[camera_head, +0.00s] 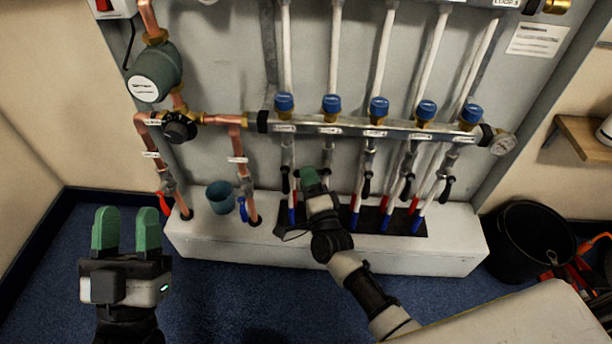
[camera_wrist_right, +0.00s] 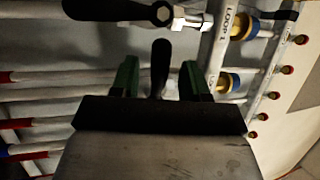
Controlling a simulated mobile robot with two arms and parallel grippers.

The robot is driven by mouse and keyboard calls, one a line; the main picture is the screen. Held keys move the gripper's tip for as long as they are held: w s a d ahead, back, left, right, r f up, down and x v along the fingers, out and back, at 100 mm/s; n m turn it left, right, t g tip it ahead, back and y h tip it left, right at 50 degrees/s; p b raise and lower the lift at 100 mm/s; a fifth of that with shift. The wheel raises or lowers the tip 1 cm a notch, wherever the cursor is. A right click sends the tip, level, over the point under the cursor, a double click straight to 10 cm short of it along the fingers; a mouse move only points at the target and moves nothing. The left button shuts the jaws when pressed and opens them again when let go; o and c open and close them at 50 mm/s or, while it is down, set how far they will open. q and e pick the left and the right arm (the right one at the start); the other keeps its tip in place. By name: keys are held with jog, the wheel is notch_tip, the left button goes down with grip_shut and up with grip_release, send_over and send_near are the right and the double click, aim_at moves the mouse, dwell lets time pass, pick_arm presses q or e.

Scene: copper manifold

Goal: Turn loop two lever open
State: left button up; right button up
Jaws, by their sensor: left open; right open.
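The manifold bar (camera_head: 355,131) runs across the panel, with several blue-capped loop valves above and black levers below. My right gripper (camera_head: 312,178) is open in front of the lower pipes near the second loop, partly covering that area. In the right wrist view, a black lever (camera_wrist_right: 160,62) stands between the two green fingers (camera_wrist_right: 158,82), with gaps on both sides. Another black lever (camera_wrist_right: 118,10) lies along a pipe at the top. My left gripper (camera_head: 127,232) is open and empty, low at the left, away from the manifold.
A white ledge (camera_head: 310,250) runs below the pipes, with a blue-grey cup (camera_head: 221,197) on it. Copper pipes carry a red lever (camera_head: 164,204) and a blue lever (camera_head: 243,209). A black bucket (camera_head: 530,240) stands at the right. Blue carpet in front of the ledge is clear.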

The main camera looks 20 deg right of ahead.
jog(key=shift+x, duration=0.95)
grip_shut()
